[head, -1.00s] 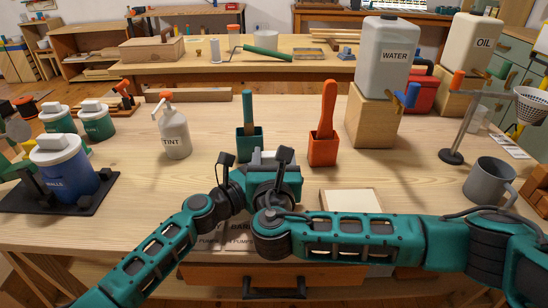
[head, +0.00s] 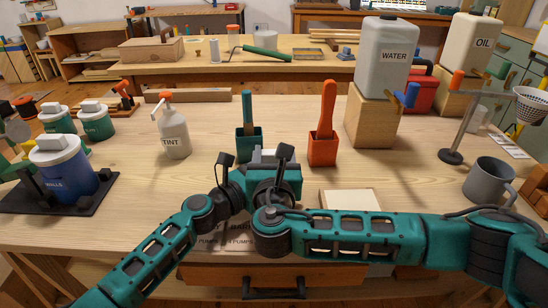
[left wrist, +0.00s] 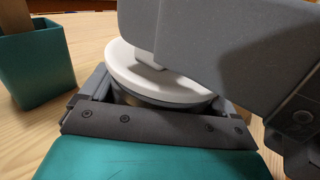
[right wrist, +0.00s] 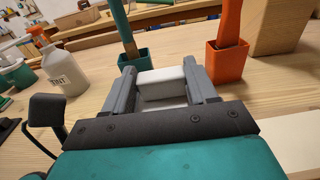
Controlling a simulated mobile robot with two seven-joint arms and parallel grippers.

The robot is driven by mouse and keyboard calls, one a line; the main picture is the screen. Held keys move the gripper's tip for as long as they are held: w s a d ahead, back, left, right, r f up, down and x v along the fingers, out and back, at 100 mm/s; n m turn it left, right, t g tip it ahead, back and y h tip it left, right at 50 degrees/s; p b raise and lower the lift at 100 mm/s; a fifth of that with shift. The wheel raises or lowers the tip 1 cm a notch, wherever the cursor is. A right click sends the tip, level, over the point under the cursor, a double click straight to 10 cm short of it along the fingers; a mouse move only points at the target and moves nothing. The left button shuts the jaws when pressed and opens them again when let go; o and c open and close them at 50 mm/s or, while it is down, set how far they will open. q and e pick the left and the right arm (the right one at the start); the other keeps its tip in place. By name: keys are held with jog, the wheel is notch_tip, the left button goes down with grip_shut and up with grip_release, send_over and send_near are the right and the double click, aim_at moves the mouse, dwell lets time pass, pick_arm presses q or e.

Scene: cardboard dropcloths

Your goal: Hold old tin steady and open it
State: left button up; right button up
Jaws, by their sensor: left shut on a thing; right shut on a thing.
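The old tin's round white lid (left wrist: 170,75) shows in the left wrist view, with a narrow strip of metal-grey body below its rim. My left gripper (left wrist: 155,88) is shut around the tin's side. My right gripper (right wrist: 161,86) is shut on the white block-shaped handle (right wrist: 163,82) on top of the lid. A large grey part of my right gripper covers much of the lid in the left wrist view. In the head view my right gripper (head: 264,162) hides nearly all of the tin. The lid looks seated on the body; whether it is loose I cannot tell.
A teal pot (head: 249,142) and an orange pot (head: 322,150), each with a tool, stand just behind the grippers. A tint bottle (head: 174,135) and a blue tin (head: 66,170) stand left. A grey mug (head: 488,182) stands right. Bare bench (head: 400,175) lies right of centre.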

jog(key=shift+r, duration=0.8)
jog(key=shift+r, duration=2.05)
pick_arm(q)
jog(key=o, duration=1.2)
